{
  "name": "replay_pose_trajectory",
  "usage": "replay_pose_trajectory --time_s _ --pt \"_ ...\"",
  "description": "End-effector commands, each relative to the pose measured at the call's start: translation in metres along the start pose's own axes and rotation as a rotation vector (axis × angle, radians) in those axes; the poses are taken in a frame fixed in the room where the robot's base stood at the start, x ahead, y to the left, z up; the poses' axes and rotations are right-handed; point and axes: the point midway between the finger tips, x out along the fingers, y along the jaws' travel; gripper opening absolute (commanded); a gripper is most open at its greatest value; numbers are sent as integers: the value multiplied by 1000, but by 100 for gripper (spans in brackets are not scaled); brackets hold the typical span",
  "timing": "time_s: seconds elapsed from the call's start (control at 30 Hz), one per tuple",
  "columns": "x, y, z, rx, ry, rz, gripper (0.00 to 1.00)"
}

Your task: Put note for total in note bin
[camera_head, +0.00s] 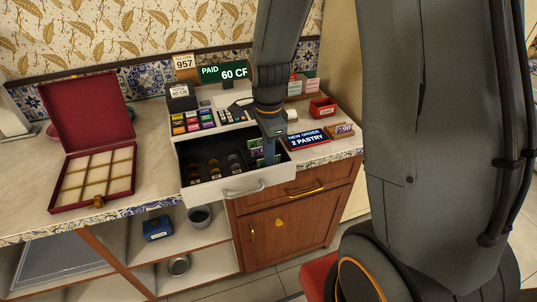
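My gripper (270,148) points down over the right part of the open cash drawer (242,190). Its fingertips are small and dark here, so I cannot tell whether they are open or shut, or whether they hold a note. Green notes (255,146) show in the drawer's right compartments, close beside and partly behind the gripper. Coins lie in the drawer's left and middle part. A purple note (342,129) is on the counter at the right, beside the order sign. A green sign (225,72) reads "PAID 60 CR". I cannot tell for certain which compartment is the note bin.
The register's coloured keys (193,122) are behind the drawer. A blue sign (307,139) reads "NEW ORDER 2 PASTRY". An open red box (95,175) with empty compartments stands at left. Bare counter (155,160) lies between box and drawer.

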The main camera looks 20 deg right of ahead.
Motion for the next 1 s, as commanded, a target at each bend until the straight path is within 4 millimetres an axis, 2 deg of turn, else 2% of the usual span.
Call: replay_pose_trajectory --time_s 0.27,0.4,0.6,0.7,1.0 --pt "0 0 0 0 0 0 0" --pt "0 0 0 0 0 0 23" --pt "0 0 0 0 0 0 23" --pt "0 0 0 0 0 0 38" --pt "0 0 0 0 0 0 38"
